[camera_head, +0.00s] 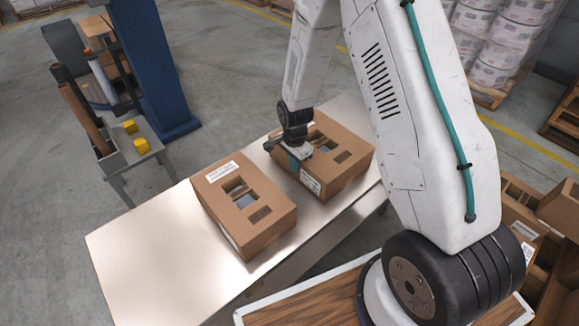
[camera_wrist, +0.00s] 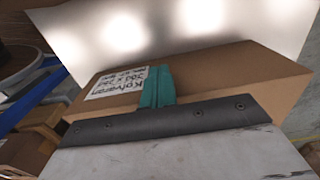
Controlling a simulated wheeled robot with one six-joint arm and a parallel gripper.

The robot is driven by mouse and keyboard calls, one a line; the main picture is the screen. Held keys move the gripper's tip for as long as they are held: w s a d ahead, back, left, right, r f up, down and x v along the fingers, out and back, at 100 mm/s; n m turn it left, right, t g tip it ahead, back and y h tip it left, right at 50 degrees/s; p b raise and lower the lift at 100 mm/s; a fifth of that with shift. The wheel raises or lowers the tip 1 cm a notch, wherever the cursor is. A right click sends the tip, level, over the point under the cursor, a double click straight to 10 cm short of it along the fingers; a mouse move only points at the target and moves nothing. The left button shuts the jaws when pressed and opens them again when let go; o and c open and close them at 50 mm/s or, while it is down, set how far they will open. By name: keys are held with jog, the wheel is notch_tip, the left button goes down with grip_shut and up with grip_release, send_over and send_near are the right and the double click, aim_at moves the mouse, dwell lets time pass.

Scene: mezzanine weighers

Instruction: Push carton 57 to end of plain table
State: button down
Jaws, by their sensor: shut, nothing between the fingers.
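Two brown cartons with openings in their tops stand on a shiny plain metal table (camera_head: 135,255). The left carton (camera_head: 265,223) is nearer the table's free left end; the right carton (camera_head: 345,172) stands close behind it to the right. No number 57 is readable, so I cannot tell which carton it is. My gripper (camera_head: 295,162) is shut and empty, low at the left edge of the right carton. In the wrist view its teal fingers (camera_wrist: 157,86) overlap a carton (camera_wrist: 215,75) beside a white label (camera_wrist: 115,82); contact is unclear.
The table's left end is bare. A blue column (camera_head: 150,60) and a small side stand with yellow blocks (camera_head: 135,135) are behind it at left. Wrapped pails on a pallet stand at the back right. Open cartons (camera_head: 530,220) are at right.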

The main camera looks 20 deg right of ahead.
jog(key=w+d, duration=0.3)
jog(key=d, duration=0.7)
jog(key=w+d, duration=0.3)
jog(key=d, duration=0.7)
jog(key=w+d, duration=0.3)
jog(key=d, duration=0.6)
jog(key=shift+w+d, duration=0.3)
jog(key=shift+d, duration=0.1)
jog(key=shift+a, duration=0.1)
jog(key=shift+s+a, duration=0.1)
jog(key=shift+a, duration=0.15)
jog(key=a, duration=0.1)
jog(key=s+a, duration=0.1)
jog(key=a, duration=0.1)
notch_tip(320, 180, up, 10)
jog(key=shift+a, duration=0.1)
